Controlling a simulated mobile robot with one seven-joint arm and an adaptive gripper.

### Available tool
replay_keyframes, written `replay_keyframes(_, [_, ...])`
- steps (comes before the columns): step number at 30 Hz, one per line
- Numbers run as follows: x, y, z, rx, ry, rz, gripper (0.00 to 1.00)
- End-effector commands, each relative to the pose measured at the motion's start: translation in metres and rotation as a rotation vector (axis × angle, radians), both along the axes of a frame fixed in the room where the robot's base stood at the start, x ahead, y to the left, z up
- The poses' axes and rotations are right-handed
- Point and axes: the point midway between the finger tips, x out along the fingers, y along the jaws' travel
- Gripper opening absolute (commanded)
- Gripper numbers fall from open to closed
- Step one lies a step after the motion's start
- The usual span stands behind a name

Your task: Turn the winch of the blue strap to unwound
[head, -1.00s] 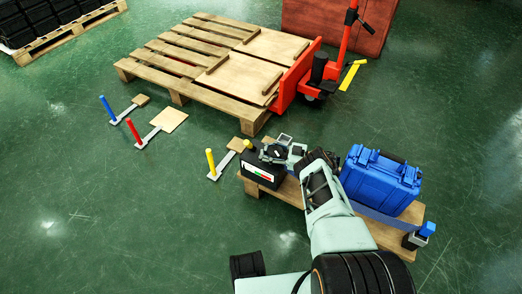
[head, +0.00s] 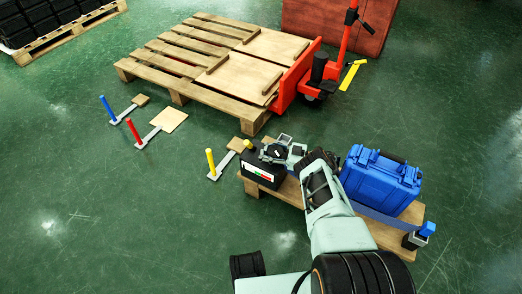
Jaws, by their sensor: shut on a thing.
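The blue strap (head: 393,222) runs low along the front of a blue case (head: 380,182) on a small wooden pallet (head: 421,211). A small grey and black device with a blue cap (head: 428,229), apparently its winch, stands at the strap's right end. My gripper (head: 273,151) is at the other end of the pallet, at the top of a black box (head: 263,174) with a white, red and green label. It is shut on a dark thing there; my gripper hides most of it, so I cannot tell whether it is part of the box. My arm covers the middle of the pallet.
A yellow cap (head: 248,144) shows just left of my gripper. Blue (head: 107,108), red (head: 133,132) and yellow (head: 210,162) posts stand on the floor. A large pallet (head: 150,72) and a red pallet jack (head: 297,78) are behind.

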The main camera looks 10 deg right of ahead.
Motion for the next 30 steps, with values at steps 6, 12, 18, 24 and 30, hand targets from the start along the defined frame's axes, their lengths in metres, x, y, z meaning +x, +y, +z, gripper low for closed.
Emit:
replay_keyframes(6, [0.0014, -0.0084, -0.0012, -0.005, 0.003, -0.017, 0.0])
replay_keyframes(12, [0.0017, -0.0084, -0.0011, -0.005, 0.003, -0.018, 0.0])
replay_keyframes(18, [0.0018, -0.0084, -0.001, -0.005, 0.003, -0.018, 0.0])
replay_keyframes(24, [0.0017, -0.0075, -0.0007, -0.005, 0.002, -0.016, 0.4])
replay_keyframes(30, [0.0011, -0.0049, -0.0003, -0.002, 0.001, -0.01, 0.52])
